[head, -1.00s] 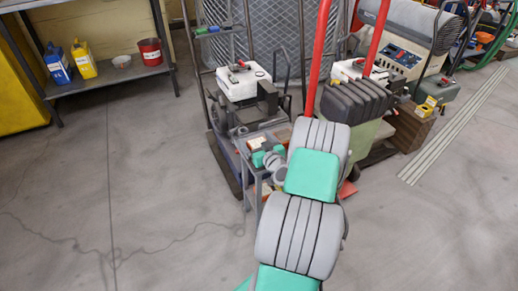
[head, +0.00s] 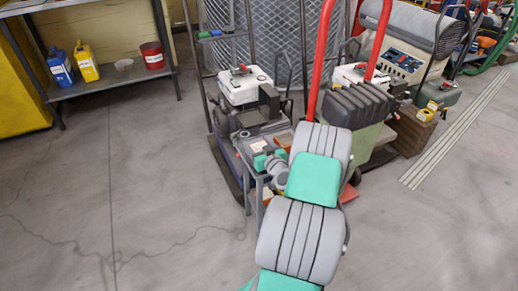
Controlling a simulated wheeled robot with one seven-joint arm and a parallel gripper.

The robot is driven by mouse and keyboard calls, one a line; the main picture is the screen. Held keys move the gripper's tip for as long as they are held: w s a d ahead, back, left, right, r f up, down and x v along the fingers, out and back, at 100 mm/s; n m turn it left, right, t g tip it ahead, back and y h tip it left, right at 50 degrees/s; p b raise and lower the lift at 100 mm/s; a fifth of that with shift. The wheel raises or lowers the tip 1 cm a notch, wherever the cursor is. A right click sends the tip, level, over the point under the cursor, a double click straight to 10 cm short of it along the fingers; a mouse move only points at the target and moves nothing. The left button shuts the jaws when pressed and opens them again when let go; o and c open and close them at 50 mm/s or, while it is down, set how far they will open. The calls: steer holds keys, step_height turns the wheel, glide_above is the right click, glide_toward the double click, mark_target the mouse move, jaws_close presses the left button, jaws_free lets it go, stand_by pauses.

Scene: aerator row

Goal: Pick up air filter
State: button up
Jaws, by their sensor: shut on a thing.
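My arm reaches up from the bottom of the head view, and its small grey and green wrist bends left over a grey trolley (head: 250,172). My gripper (head: 263,152) is at the wrist's upper left end, small and partly hidden; its fingers are hard to make out. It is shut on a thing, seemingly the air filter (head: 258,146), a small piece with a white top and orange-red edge. I cannot tell whether this piece touches the trolley top. A white engine (head: 245,86) with a dark box on its side stands just behind.
A red-handled machine (head: 355,108) with a black ribbed part stands close to the right of the arm. A shelf (head: 110,87) with a blue jug, a yellow jug and a red can stands at the back left. The floor at left is clear.

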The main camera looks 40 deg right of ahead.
mark_target(258, 144)
steer(key=r, duration=0.1)
steer(key=r+p, duration=0.1)
steer(key=r, duration=0.1)
steer(key=r+p, duration=0.1)
steer(key=shift+s+r, duration=0.25)
steer(key=shift+s, duration=0.1)
steer(key=s+r, duration=0.1)
steer(key=s+a+r+p, duration=0.1)
steer(key=r, duration=0.1)
steer(key=s+r+p, duration=0.1)
steer(key=r, duration=0.1)
steer(key=shift+s+a, duration=0.35)
steer(key=s+a+r+p, duration=0.1)
steer(key=s+a+r, duration=0.2)
steer(key=s, duration=0.5)
steer(key=shift+s+a+r+p, duration=0.2)
steer(key=shift+a+r+p, duration=0.1)
steer(key=shift+a, duration=0.2)
